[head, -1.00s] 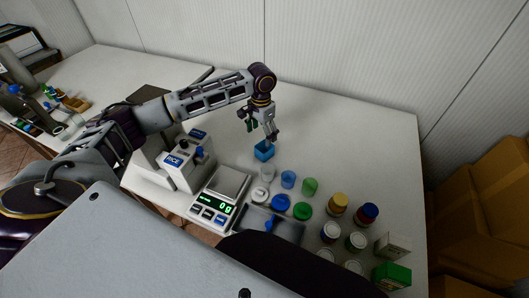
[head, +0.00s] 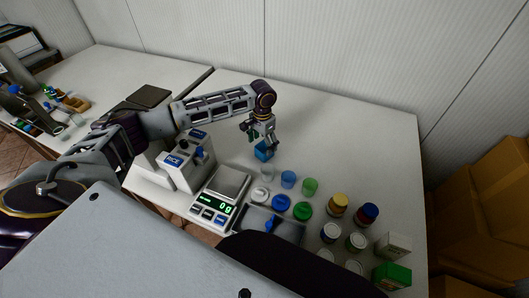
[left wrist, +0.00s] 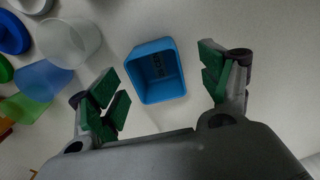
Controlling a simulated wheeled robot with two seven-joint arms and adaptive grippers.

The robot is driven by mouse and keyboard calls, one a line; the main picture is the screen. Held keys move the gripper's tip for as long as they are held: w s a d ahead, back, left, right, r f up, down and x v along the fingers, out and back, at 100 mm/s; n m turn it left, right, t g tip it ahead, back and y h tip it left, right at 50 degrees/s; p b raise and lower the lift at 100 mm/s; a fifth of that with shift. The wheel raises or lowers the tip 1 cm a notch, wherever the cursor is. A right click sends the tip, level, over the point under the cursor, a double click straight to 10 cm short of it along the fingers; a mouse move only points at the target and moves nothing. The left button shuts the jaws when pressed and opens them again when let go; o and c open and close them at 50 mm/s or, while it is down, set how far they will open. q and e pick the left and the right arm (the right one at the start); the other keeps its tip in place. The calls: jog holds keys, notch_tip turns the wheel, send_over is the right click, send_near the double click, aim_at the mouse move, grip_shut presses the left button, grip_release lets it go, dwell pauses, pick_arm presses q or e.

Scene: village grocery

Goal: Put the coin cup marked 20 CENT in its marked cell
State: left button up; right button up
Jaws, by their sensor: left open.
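A small blue square open-topped cup (head: 263,153) stands on the white counter, behind the clear and coloured round cups. In the left wrist view the blue cup (left wrist: 157,68) shows a dark marking inside that I cannot read. My left gripper (head: 262,141) is open just above the cup and partly covers it in the head view. In the left wrist view its green-padded fingers are spread, one on each side of the cup and apart from it. My right gripper is not in view. I cannot make out a marked cell or the words 20 CENT.
A scale (head: 222,193) and the RICE dispenser (head: 183,166) stand left of the cup. Round cups (head: 288,179), lids (head: 280,202) and several jars (head: 338,204) stand in front and right. The counter behind is clear. A side table at far left holds small coloured items (head: 50,103).

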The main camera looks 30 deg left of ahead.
aim_at(265, 149)
pick_arm(q)
jog(key=f, duration=0.2)
jog(key=shift+w+d+f, duration=0.2)
jog(key=shift+d+f, duration=0.15)
jog(key=shift+f, duration=0.85)
jog(key=c, duration=1)
jog(key=shift+r, duration=0.15)
notch_tip(265, 149, up, 10)
